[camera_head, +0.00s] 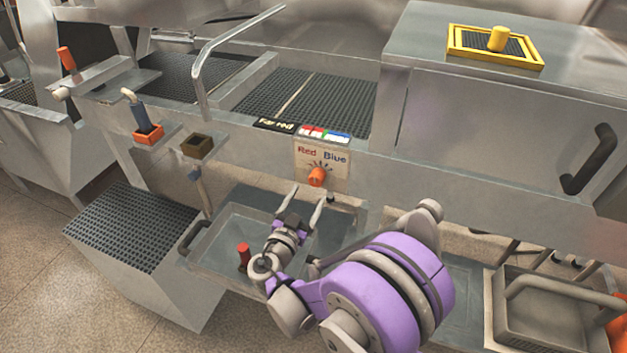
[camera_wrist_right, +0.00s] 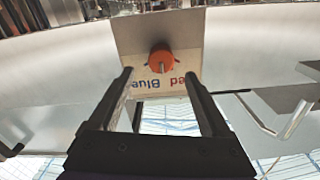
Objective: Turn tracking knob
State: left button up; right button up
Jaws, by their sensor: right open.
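The orange tracking knob (camera_head: 317,177) sits on a pale panel (camera_head: 322,157) lettered "Red" and "Blue" on the front of the metal machine. In the right wrist view the knob (camera_wrist_right: 161,59) shows upside down with its panel, ahead of and between the two fingers. My right gripper (camera_head: 308,193) is open and empty, just below and in front of the knob, pointing toward it. Its fingers (camera_wrist_right: 158,80) look apart from the knob. My left gripper is not in view.
A red-topped peg (camera_head: 244,255) stands in the metal tray (camera_head: 210,238) below the panel. A black handle (camera_head: 590,160) sticks out at the right. A yellow-framed plate with a knob (camera_head: 497,40) is on the upper box. A bent metal bar (camera_head: 201,75) rises at left.

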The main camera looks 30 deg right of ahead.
aim_at(315, 182)
jog(key=x, duration=0.7)
jog(key=shift+w+p, duration=0.2)
jog(key=shift+p, duration=0.2)
grip_shut()
